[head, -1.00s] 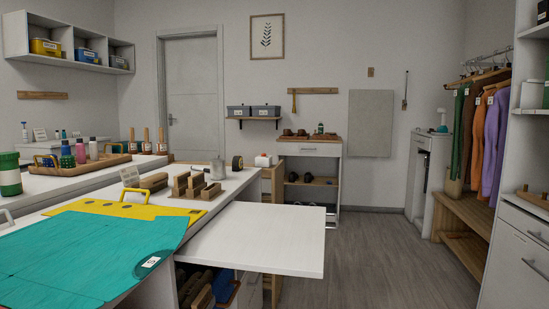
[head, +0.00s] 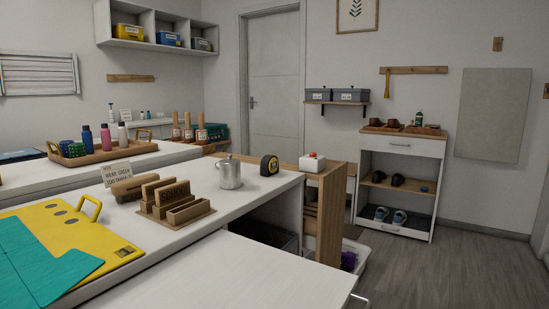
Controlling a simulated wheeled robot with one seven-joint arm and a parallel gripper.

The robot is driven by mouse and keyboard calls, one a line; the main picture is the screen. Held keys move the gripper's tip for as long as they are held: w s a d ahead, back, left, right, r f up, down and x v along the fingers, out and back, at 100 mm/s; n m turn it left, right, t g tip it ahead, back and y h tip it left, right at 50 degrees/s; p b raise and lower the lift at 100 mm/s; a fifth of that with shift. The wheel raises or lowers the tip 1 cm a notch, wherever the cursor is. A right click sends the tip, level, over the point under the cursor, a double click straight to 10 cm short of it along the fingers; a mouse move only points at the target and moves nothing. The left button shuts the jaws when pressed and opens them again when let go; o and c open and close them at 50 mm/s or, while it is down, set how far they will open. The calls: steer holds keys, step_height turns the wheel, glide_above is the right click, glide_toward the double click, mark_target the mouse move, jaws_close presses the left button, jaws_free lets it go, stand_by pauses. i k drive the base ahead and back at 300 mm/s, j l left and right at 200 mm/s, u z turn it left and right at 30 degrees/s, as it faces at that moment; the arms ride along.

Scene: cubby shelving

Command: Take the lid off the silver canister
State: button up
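The silver canister (head: 229,174) stands upright on the white counter, near its far end. A lid with a small knob on top (head: 229,157) appears to sit on it. A handle shows at its left side. My gripper is not in the head view.
A tape measure (head: 269,165) and a white box with a red button (head: 312,162) stand right of the canister. A wooden block organizer (head: 176,200) and a small sign (head: 117,174) are to its left. A bare white surface (head: 215,275) extends in front. Open floor lies at right.

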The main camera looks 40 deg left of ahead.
mark_target(229, 161)
steer(key=i+u, duration=0.35)
steer(key=i+l+u, duration=0.35)
steer(key=i, duration=0.2)
